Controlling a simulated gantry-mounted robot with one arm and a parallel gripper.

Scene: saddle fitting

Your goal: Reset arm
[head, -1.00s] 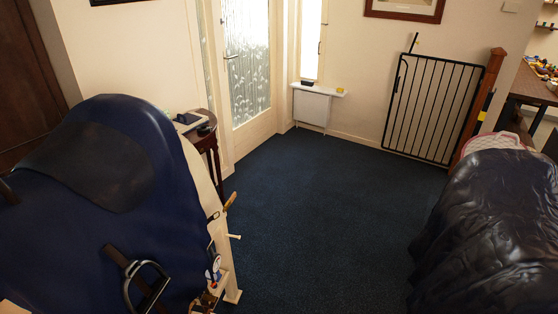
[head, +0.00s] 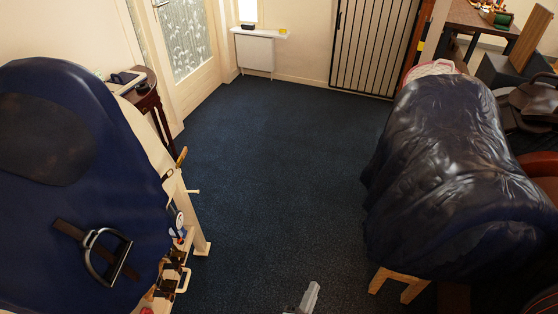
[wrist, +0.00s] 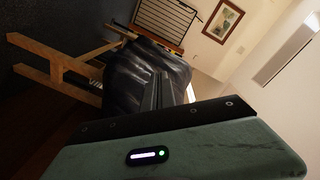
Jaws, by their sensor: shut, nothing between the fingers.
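My gripper (head: 308,298) shows only as a grey tip at the bottom edge of the head view, above the dark blue carpet. In the wrist view, the gripper's dark fingers (wrist: 165,92) are together with nothing between them. They point toward the covered stand, apart from it as far as I can tell. The rest of my arm is outside the head view.
A blue saddle-shaped form (head: 90,190) with a stirrup (head: 105,255) stands at left. A stand under a shiny dark cover (head: 450,170) is at right, on wooden legs (head: 400,283). Open carpet (head: 270,160) lies between them. A black gate (head: 375,45) leans at the back wall.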

